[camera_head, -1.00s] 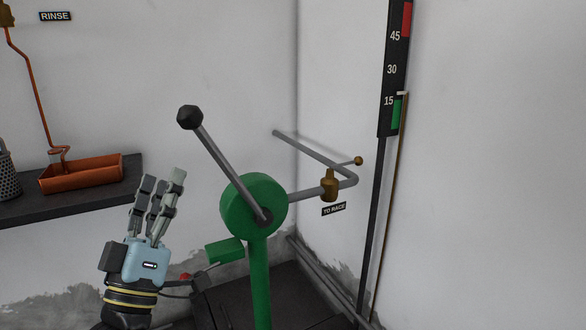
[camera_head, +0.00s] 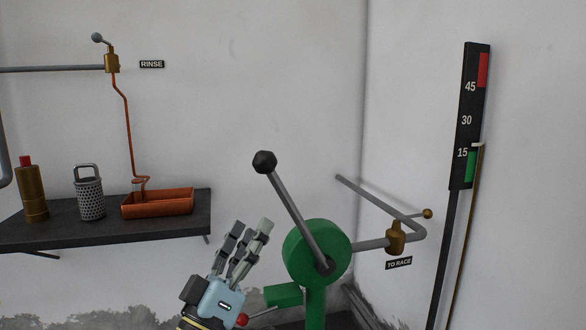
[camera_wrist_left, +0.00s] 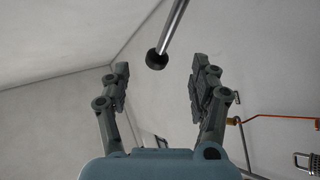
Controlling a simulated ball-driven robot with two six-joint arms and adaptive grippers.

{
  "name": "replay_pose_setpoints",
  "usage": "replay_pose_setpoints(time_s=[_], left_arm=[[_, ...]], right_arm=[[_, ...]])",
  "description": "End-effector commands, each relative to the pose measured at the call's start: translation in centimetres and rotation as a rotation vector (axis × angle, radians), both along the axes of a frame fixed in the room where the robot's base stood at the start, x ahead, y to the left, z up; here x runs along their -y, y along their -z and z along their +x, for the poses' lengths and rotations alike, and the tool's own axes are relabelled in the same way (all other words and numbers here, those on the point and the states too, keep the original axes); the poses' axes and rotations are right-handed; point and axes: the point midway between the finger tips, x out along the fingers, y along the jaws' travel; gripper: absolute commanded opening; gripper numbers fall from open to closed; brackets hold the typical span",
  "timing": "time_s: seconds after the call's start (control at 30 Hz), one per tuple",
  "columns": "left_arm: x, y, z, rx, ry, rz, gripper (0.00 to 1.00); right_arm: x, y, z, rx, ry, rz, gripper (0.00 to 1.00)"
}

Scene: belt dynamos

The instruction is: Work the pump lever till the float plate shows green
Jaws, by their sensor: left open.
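The pump lever (camera_head: 296,217) is a grey rod with a black ball knob (camera_head: 264,162), leaning up and left from the green pump wheel (camera_head: 303,243). The gauge board (camera_head: 464,120) on the right wall has a red patch high up and a green patch (camera_head: 471,167) low down. A pale pointer (camera_head: 477,145) on a thin brown rod sits at the green patch's top edge, near 15. My left gripper (camera_head: 250,230) is open and empty, below the knob and left of the wheel. In the left wrist view the knob (camera_wrist_left: 157,60) appears between the spread fingers, apart from them. My right gripper is out of view.
A dark shelf (camera_head: 170,227) at left holds an orange tray (camera_head: 158,204), a perforated can (camera_head: 90,198) and a brown bottle (camera_head: 32,194). A pipe with a brass valve (camera_head: 396,238) runs behind the pump. The wall around the knob is bare.

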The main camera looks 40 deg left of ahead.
Motion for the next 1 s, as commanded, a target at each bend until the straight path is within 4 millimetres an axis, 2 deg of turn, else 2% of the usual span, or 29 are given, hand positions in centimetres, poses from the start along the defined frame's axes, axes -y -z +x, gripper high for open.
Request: replay_pose_setpoints(time_s=[0.13,0.2,0.27,0.37,0.43,0.6,0.7,0.87,0.97,1.0], left_arm=[[4.9,-0.1,3.0,-0.219,0.183,0.069,0.62],[6.6,0.0,3.7,-0.358,0.221,0.121,0.62],[7.1,-0.3,3.8,-0.472,0.204,0.163,0.62],[5.9,-1.4,3.1,-0.627,0.094,0.21,0.62],[4.2,-3.1,2.0,-0.692,-0.018,0.22,0.62],[0.3,-8.6,-1.6,-0.724,-0.271,0.228,0.62],[0.1,-10.9,-2.8,-0.698,-0.308,0.254,0.62],[-0.3,-10.1,-1.7,-0.711,-0.303,0.261,0.62],[-0.8,-10.1,0.0,-0.711,-0.302,0.261,0.62],[-1.1,-10.3,0.8,-0.713,-0.302,0.259,0.62]], right_arm=[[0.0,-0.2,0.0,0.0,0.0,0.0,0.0],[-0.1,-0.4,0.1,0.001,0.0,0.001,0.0],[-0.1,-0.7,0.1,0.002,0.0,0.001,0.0],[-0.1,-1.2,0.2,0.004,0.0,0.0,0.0],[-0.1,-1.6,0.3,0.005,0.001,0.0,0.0],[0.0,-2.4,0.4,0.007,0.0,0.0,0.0],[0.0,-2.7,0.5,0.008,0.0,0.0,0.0],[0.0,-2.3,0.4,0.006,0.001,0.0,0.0],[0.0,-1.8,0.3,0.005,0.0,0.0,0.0],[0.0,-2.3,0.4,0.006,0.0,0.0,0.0]])
